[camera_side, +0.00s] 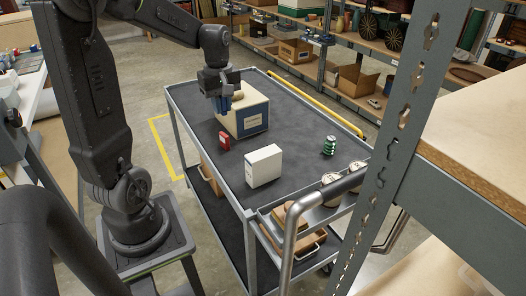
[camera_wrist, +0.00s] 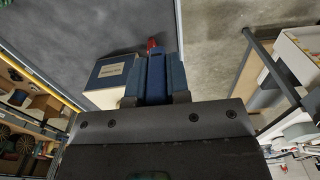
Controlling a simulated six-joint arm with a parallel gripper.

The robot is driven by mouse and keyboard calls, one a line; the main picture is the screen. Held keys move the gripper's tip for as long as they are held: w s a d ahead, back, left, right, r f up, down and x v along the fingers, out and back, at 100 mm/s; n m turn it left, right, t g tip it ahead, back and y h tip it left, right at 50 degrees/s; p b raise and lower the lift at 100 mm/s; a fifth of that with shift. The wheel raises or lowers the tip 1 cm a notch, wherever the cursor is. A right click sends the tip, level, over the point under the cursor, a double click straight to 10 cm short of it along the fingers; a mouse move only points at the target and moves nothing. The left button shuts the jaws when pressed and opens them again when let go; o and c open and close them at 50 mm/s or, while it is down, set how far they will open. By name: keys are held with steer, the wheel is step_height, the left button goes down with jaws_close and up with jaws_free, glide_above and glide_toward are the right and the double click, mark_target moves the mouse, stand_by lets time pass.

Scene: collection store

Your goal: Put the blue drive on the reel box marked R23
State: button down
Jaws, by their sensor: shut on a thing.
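My gripper (camera_side: 222,102) is over the left edge of the cart top, by a cream box with a blue label (camera_side: 254,121). In the wrist view my gripper (camera_wrist: 157,62) is shut on the blue drive (camera_wrist: 155,82), which stands between the fingers. In the side view the drive is hard to tell from the fingers. The labelled box also shows in the wrist view (camera_wrist: 101,84), just left of the fingers. Its label is too small to read, so I cannot confirm R23. I cannot tell whether the drive touches the box.
On the dark cart top (camera_side: 295,125) stand a small red item (camera_side: 224,141), a white box (camera_side: 264,167) and a green can (camera_side: 329,146). The cart top is clear between the boxes and the can. Loaded shelves (camera_side: 350,85) stand behind; a perforated metal post (camera_side: 388,150) is at right.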

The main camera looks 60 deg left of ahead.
glide_above(264, 153)
step_height(264, 153, down, 7)
steer(key=shift+s+r, duration=0.1)
steer(key=shift+r, duration=0.1)
steer(key=shift+d+f, duration=0.1)
steer(key=shift+f, duration=2)
steer(key=shift+f, duration=0.1)
steer(key=c, duration=1.1)
jaws_free()
